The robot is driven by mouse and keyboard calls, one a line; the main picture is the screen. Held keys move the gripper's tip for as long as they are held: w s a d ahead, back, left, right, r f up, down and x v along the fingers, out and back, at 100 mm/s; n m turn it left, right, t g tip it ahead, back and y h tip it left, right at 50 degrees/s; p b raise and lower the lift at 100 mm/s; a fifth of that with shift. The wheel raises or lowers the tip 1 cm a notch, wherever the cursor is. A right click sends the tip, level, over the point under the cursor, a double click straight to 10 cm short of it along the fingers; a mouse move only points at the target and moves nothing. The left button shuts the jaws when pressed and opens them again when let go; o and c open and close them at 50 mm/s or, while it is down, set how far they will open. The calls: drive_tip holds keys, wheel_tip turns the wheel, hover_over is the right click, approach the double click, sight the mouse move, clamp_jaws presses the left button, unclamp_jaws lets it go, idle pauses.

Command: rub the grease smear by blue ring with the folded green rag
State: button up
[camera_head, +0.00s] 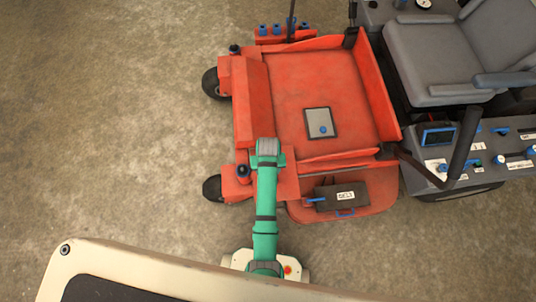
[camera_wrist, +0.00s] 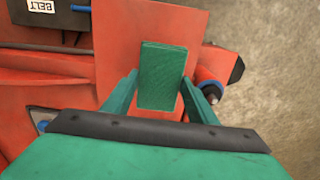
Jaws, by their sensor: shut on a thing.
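The folded green rag (camera_wrist: 163,62) is a small rectangular block in the wrist view, between the two fingers of my gripper (camera_wrist: 160,84). My gripper is shut on it. The rag is over a flat orange panel of the mower; I cannot tell whether it touches the panel. A blue ring (camera_wrist: 211,87) around a dark knob is just right of the right finger. In the head view the knob with its blue ring (camera_head: 243,171) is left of my arm. My arm hides the rag there. No grease smear shows in either view; the rag or gripper may cover it.
The orange mower deck (camera_head: 310,82) has a grey plate (camera_head: 320,122) with a blue knob. A dark box labelled BELT (camera_head: 341,195) is right of my arm. A grey seat (camera_head: 435,55) and control panel stand at right. Bare floor (camera_head: 110,120) is open at left.

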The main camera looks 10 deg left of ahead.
drive_tip(key=shift+r, duration=1.85)
